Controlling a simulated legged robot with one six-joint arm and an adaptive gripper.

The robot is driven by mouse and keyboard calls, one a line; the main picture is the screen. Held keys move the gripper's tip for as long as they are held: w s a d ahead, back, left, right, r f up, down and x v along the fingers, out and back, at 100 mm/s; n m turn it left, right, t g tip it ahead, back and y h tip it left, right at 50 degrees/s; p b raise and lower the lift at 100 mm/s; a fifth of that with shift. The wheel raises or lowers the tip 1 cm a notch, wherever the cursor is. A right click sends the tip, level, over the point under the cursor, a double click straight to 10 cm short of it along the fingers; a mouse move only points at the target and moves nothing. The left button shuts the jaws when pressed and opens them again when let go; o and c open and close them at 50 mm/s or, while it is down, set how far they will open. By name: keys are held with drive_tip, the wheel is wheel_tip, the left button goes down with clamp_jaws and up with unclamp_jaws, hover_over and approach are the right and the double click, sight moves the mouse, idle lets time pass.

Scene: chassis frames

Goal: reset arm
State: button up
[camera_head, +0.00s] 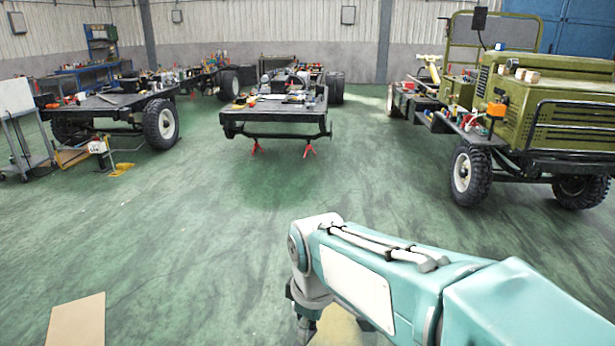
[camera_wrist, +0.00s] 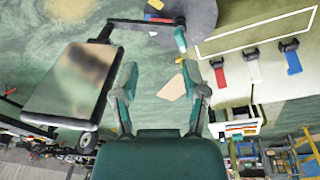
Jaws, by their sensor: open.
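My teal arm reaches out low in the front of the head view, its forearm bent at a grey joint. My gripper (camera_wrist: 160,68) shows in the wrist view with its two fingers spread apart and nothing between them. In the head view the gripper is mostly hidden below the arm, with only dark parts at the bottom edge. No object touches the fingers.
In the head view, a chassis frame (camera_head: 273,115) stands mid-back, another chassis (camera_head: 105,106) left, and a green truck (camera_head: 560,110) right. A cart (camera_head: 22,135) stands far left. A tan sheet (camera_head: 77,322) lies front left. Green floor between is clear.

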drive_tip(key=s+d+r+m+t, duration=0.3)
drive_tip(key=s+d+m+t, duration=0.1)
drive_tip(key=s+d+m, duration=0.8)
drive_tip(key=d, duration=0.3)
drive_tip(key=shift+s+d+h, duration=0.2)
drive_tip(key=shift+h, duration=0.1)
